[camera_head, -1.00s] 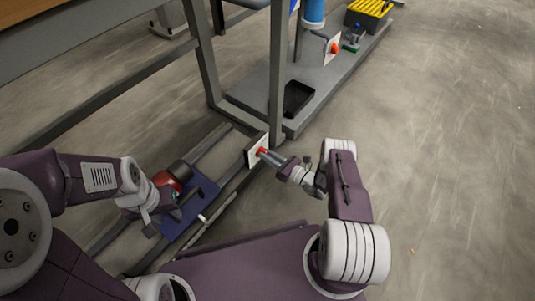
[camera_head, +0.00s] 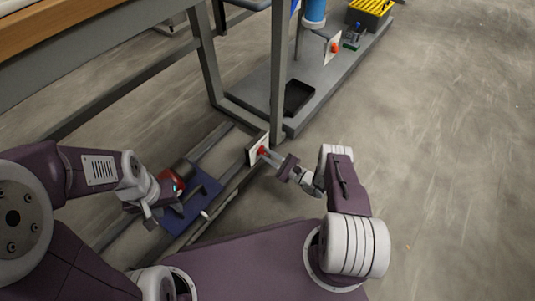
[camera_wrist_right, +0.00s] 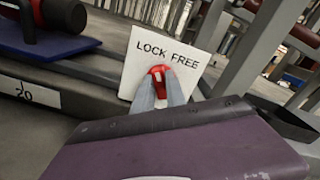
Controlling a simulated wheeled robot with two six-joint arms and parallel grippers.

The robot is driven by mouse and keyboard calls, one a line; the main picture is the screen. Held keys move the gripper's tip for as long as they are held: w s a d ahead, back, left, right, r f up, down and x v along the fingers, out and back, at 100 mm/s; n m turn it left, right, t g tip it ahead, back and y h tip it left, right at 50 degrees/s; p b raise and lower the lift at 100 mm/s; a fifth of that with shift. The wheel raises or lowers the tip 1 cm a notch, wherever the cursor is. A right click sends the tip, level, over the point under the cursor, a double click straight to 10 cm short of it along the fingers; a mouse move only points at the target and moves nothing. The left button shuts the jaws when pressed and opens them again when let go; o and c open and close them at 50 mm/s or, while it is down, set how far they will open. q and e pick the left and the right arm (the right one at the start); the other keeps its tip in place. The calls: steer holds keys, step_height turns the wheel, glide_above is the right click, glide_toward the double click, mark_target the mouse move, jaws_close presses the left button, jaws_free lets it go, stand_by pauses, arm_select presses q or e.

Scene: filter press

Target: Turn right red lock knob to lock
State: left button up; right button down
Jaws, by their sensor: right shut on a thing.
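The red lock knob (camera_wrist_right: 158,71) sits on a white plate (camera_wrist_right: 180,52) lettered LOCK FREE, below the lettering and near its middle. My right gripper (camera_wrist_right: 160,90) is shut on the knob, one finger on each side. In the head view the knob (camera_head: 262,150) shows as a small red spot on the plate at the frame's corner, with my right gripper reaching it from the right. My left gripper (camera_head: 162,203) hangs over the left side, beside a red and black cylinder; its finger gap is unclear.
A blue plate (camera_head: 195,205) lies on the low rails at left. A grey platform (camera_head: 335,75) behind holds a black tray (camera_head: 298,97) and another white plate with a red knob (camera_head: 335,47). A table leg (camera_head: 278,70) rises close to the lock plate. The floor at right is clear.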

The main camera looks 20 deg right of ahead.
steer(key=shift+n, duration=0.4)
steer(key=c, duration=1.4)
jaws_free()
steer(key=shift+o, duration=0.2)
steer(key=shift+s+d+r+p, duration=0.1)
steer(key=shift+s+d+p, duration=0.15)
steer(key=shift+p, duration=0.15)
steer(key=p+v, duration=0.3)
steer(key=v, duration=0.5)
steer(key=shift+s, duration=0.2)
steer(key=shift+d, duration=0.15)
